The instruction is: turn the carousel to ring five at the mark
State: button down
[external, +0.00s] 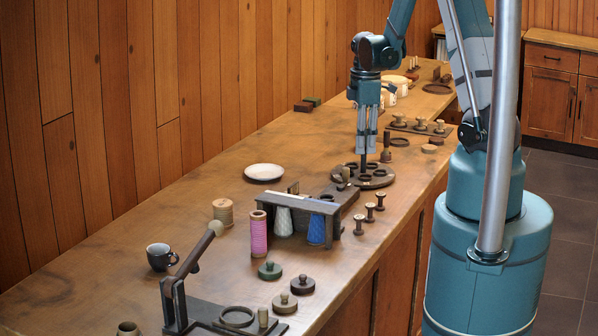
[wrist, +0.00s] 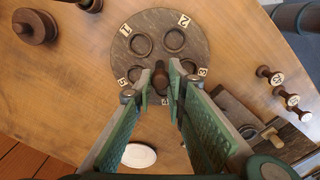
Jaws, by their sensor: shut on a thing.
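The carousel (external: 381,181) is a round grey-brown disc on the bench, with dark rings on top. In the wrist view the carousel (wrist: 157,20) shows white number tags by its rings: tag 1 (wrist: 125,29) upper left, tag 2 (wrist: 184,20) upper right, tag 3 (wrist: 202,71) right, and tag 5 (wrist: 122,81) lower left. Another tag (wrist: 165,101) between my fingers is hard to read. My gripper (external: 366,152) points down over the disc. In the wrist view its fingers (wrist: 160,88) are shut on the brown central knob (wrist: 160,72). I cannot make out the mark.
A dark rack (external: 300,206) with cones, and a pink spool (external: 258,234), stand in front of the carousel. Small dark-stemmed spools (external: 370,211) line up near the bench edge. A white plate (external: 264,172) lies to the left, with bare bench around it.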

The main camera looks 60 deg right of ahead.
jog(key=n+b, duration=0.3)
jog(key=n, duration=0.1)
jog(key=shift+f+b, duration=0.2)
jog(key=shift+b, duration=0.1)
jog(key=n+b, duration=0.2)
jog(key=n, duration=0.2)
jog(key=shift+n+b, duration=0.35)
jog(key=shift+n, duration=0.05)
jog(key=n+b, duration=0.1)
jog(key=n, duration=0.2)
jog(key=shift+r+n+b, duration=0.1)
jog(key=shift+n+b, duration=0.2)
jog(key=shift+b, duration=0.05)
jog(key=shift+n+b, duration=0.75)
jog(key=shift+n, duration=1.35)
jog(key=shift+r, duration=0.1)
jog(key=c, duration=2.3)
grip_release()
jog(key=shift+r, duration=0.15)
notch_tip(320, 180, up, 12)
